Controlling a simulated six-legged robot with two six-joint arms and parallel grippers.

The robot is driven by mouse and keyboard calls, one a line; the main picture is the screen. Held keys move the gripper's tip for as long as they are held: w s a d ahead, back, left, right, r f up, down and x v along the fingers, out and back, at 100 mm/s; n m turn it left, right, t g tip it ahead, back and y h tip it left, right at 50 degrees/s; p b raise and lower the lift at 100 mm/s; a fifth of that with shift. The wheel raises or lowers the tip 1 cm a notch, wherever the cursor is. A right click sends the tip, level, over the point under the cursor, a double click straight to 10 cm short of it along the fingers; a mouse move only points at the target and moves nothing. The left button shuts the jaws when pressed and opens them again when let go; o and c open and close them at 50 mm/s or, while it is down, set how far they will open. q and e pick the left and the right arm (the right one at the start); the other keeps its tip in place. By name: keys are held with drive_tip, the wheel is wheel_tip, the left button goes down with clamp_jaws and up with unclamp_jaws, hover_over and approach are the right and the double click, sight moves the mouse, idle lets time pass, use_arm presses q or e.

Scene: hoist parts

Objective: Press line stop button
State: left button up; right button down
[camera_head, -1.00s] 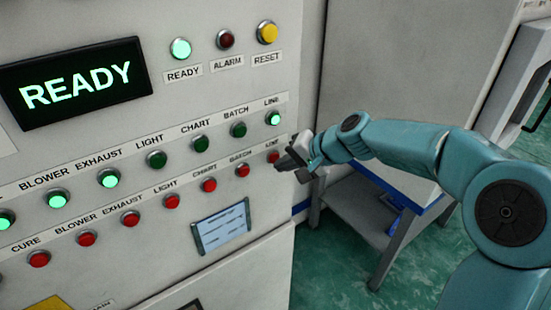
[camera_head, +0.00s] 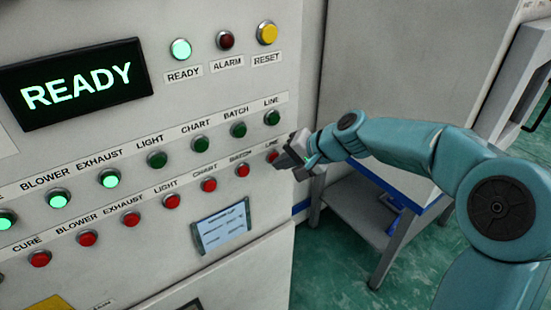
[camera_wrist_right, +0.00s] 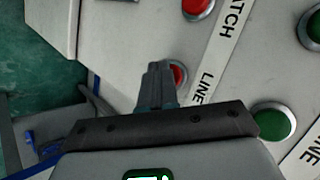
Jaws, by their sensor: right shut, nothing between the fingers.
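The red line button (camera_head: 271,156) is at the right end of the lower row on the panel, under a LINE label. My right gripper (camera_head: 281,160) is shut and empty, with its tips at this button. In the right wrist view the shut fingers (camera_wrist_right: 158,82) cover part of the red line button (camera_wrist_right: 178,75); I cannot tell whether they touch it. The green line button (camera_head: 273,117) above it is unlit. It also shows in the right wrist view (camera_wrist_right: 273,122). My left gripper is not in view.
The display (camera_head: 76,82) reads READY, and the ready lamp (camera_head: 181,49) is lit. The red batch button (camera_head: 242,170) is just left of the gripper. A grey stand (camera_head: 360,209) is below my right arm. Green floor shows at the right.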

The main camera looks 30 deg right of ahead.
idle(0.4)
drive_tip(key=shift+s+b, duration=0.55)
drive_tip(key=shift+s, duration=0.3)
drive_tip(key=shift+d, duration=0.1)
drive_tip(key=s+b, duration=0.2)
drive_tip(key=s, duration=0.3)
drive_tip(key=shift+d, duration=0.15)
idle(0.3)
